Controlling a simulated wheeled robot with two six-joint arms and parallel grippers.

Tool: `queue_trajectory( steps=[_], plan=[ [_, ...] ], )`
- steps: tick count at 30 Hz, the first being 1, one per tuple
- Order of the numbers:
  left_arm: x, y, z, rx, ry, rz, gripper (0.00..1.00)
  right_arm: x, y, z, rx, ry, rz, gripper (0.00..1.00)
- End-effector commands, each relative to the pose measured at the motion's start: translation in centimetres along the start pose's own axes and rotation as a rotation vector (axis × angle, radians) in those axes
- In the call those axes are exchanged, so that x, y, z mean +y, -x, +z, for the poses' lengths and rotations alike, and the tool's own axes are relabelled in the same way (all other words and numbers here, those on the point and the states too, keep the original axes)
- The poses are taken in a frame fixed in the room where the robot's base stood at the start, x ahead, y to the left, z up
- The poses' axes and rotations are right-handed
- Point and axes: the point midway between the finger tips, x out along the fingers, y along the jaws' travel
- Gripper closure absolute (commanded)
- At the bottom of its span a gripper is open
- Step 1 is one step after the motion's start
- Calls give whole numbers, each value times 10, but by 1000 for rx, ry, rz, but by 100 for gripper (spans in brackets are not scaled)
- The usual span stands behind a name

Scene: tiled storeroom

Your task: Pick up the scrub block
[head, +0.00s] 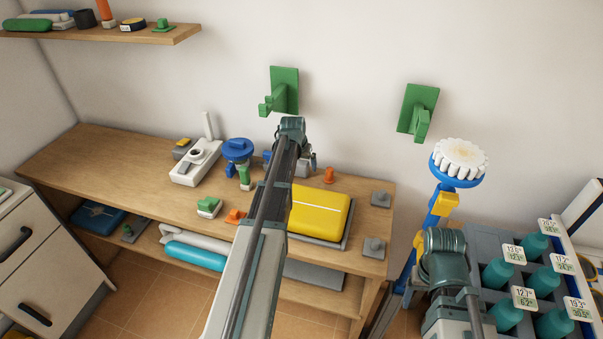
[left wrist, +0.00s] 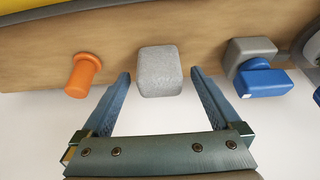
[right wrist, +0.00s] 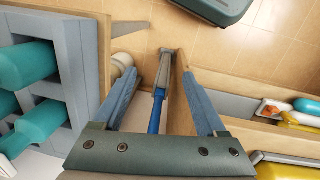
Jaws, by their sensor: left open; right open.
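The scrub block, which I take to be the grey speckled block (left wrist: 160,75), sits at the back of the wooden workbench. In the left wrist view it lies between and just beyond the fingertips of my left gripper (left wrist: 161,85). The fingers are open and appear apart from the block. In the head view my left arm partly covers the block (head: 305,168). My right gripper (right wrist: 166,85) is open and empty, above the floor at the bench's right end. In the head view its fingers are hidden behind the wrist.
An orange peg (left wrist: 83,75) and a grey-and-blue item (left wrist: 257,72) flank the block. A yellow case (head: 320,212) lies in front on the workbench (head: 110,160). A blue-handled brush (head: 460,158) and a grey crate (head: 486,240) of teal bottles stand right. Green brackets (head: 284,90) are on the wall.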

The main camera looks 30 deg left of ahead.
Motion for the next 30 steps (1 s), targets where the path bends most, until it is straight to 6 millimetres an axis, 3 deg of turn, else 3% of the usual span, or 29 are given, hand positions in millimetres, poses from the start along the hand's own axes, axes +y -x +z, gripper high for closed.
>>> queue_trajectory(
  steps=[3, 19, 30],
  plan=[
    [0, 1, 0, 0, 0, 0, 4, 0, 1, 0, 0, 0, 0, 26],
    [0, 1, 0, 0, 0, 0, 100, 0, 1, 0, 0, 0, 0, 26],
    [0, 8, -3, 0, 0, 0, 100, 1, 8, 0, 0, 0, 0, 26]
  ],
)
